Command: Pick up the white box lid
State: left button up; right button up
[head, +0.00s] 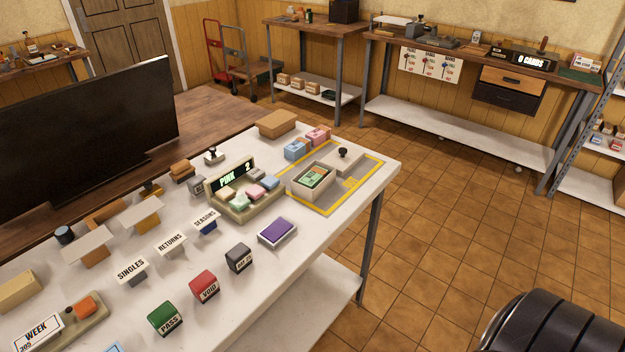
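The white box lid (350,162) looks like a pale, flat square with a black knob on top. It lies inside a yellow-outlined area at the far right corner of the white table. The open pale box (296,188) stands just left of and nearer than the lid, with green cards (313,178) inside. Neither of my grippers shows in the head view. Only a black rounded part, seemingly of my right arm, fills the lower right corner, well away from the lid.
Pink and blue card packs (298,150) stand behind the box. A sorting tray (246,204) with a "PINK 2" display is to its left. A purple ink pad (277,232) and several stamp blocks lie nearer. The tiled floor right of the table (384,182) is clear.

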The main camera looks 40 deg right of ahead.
aim_at(345, 158)
jog(key=z, duration=1.3)
